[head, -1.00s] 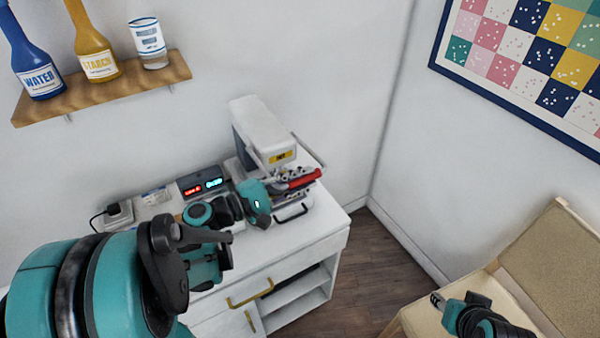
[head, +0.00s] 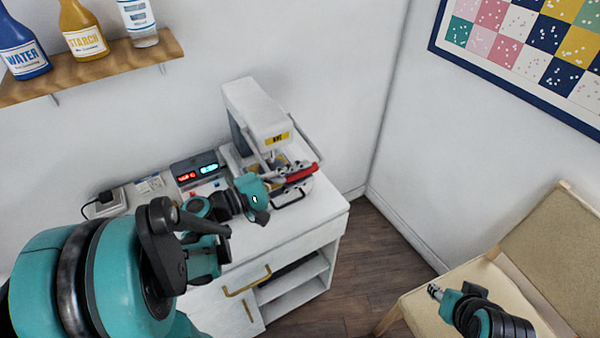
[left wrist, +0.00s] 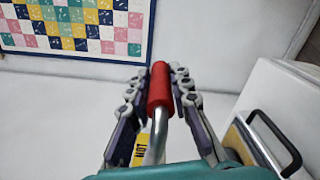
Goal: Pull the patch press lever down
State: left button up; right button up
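The patch press (head: 258,112) is a white machine with a yellow HOT label, standing on the cabinet's right end. Its lever (head: 301,173) has a red grip at the front of a metal bar, below the head of the press. My left gripper (head: 284,182) is at that red grip in the head view. In the left wrist view the two fingers close in on either side of the red grip (left wrist: 160,88), their tips against it. My right gripper (head: 436,291) is away at the lower right, in front of the chair. Its fingers are too small to read.
The white cabinet (head: 316,236) holds a control box (head: 197,171) with red and blue displays, left of the press. A plug and socket (head: 104,203) are further left. A wall shelf (head: 90,71) with bottles hangs above. A beige chair (head: 545,235) stands at right.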

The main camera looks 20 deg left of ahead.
pick_arm(q)
jog(key=o, duration=0.4)
jog(key=shift+o, duration=0.2)
jog(key=shift+a, duration=0.1)
jog(key=v, duration=1.2)
jog(key=shift+s, duration=0.1)
